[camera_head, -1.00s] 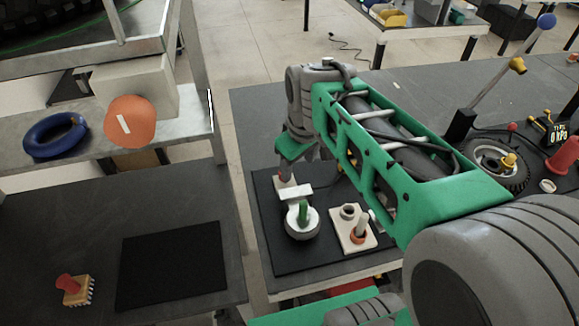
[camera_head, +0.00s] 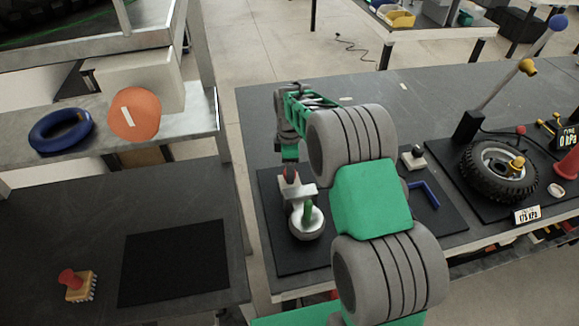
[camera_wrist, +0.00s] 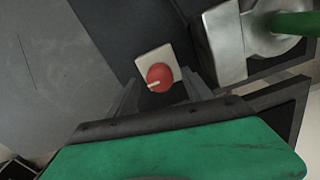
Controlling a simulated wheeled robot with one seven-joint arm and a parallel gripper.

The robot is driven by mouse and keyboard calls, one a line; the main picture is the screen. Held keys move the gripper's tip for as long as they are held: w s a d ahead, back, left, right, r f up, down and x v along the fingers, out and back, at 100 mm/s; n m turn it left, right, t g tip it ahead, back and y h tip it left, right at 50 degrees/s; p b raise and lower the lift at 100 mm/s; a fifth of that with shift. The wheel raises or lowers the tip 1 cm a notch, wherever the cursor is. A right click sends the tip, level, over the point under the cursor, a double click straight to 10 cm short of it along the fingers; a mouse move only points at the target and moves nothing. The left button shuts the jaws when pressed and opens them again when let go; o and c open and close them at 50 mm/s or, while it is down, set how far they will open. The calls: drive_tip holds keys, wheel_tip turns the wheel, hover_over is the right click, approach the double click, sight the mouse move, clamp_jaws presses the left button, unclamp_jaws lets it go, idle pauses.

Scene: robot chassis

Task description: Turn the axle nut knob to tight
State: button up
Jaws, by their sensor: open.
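A red knob (camera_wrist: 160,77) with a pale pointer mark sits on a white square plate (camera_wrist: 155,54); I take it for the axle nut knob. In the wrist view its pointer is toward the lower left. In the head view the knob shows small (camera_head: 290,174), just below my gripper (camera_head: 290,160). In the wrist view my gripper (camera_wrist: 162,80) is open, with one grey finger on each side of the knob. I cannot tell whether the fingers touch it. Beside the plate is a metal fixture with a round hub (camera_head: 305,222) and a green handle (camera_head: 308,210).
The fixture stands on a black mat (camera_head: 290,258). A blue hex key (camera_head: 426,193) and a black tyre (camera_head: 497,170) lie to the right. An orange disc (camera_head: 134,113) and a blue ring (camera_head: 61,131) are on the left shelf. My arm hides part of the mat.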

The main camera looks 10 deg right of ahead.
drive_tip(key=shift+f, duration=0.2)
clamp_jaws()
idle(0.6)
